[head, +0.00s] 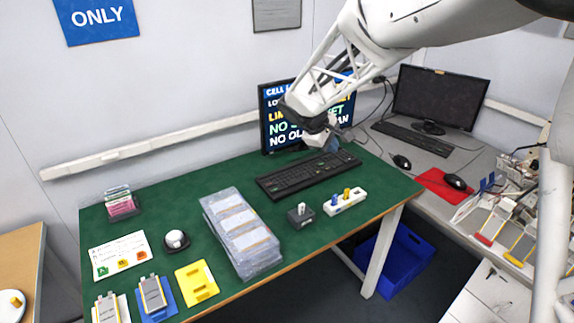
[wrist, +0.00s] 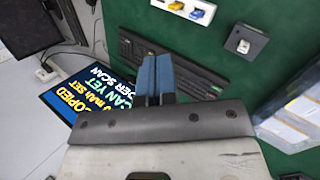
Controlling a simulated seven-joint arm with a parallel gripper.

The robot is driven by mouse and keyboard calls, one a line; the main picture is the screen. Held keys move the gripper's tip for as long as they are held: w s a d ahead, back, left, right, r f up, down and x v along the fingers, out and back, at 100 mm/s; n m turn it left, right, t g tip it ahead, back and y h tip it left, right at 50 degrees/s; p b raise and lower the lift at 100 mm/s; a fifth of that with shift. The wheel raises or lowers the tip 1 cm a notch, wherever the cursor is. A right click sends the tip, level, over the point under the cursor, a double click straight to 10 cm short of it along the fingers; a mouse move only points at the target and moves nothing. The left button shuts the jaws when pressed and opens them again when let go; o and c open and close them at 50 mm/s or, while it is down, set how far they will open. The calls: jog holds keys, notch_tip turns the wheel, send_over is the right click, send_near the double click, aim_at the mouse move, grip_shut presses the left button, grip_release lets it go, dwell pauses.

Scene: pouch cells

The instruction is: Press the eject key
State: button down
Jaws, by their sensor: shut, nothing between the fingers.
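No key in view carries a readable eject label. A black keyboard (head: 300,177) lies on the green table, and it also shows in the wrist view (wrist: 205,72), partly behind the fingers. A small dark box (head: 300,216) with a white upright key or knob stands in front of it; it also shows in the wrist view (wrist: 245,43). My gripper (head: 332,145) is above the right part of the keyboard's back edge, in front of the monitor. Its blue fingers (wrist: 155,75) are shut and empty. I cannot tell its exact height above the keys.
A monitor (head: 275,135) stands behind the keyboard. A white strip (head: 346,202) with blue and yellow pieces is right of the dark box. A stack of clear trays (head: 240,232) is on the left. Open green table lies left of the keyboard.

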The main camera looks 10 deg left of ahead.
jog(key=w+a+f+n+t, duration=0.1)
jog(key=w+a+f+n, duration=0.15)
jog(key=a, duration=0.35)
jog(key=w+a+f+n, duration=0.1)
jog(key=w+a+f, duration=0.3)
jog(key=a, duration=0.1)
jog(key=n+t, duration=0.2)
jog(key=n, duration=0.1)
send_over(270, 185)
notch_tip(270, 185, down, 7)
jog(key=shift+h, duration=0.3)
jog(key=shift+f, duration=4.25)
jog(key=shift+f, duration=0.85)
jog(key=shift+r, duration=0.8)
jog(key=shift+r, duration=0.1)
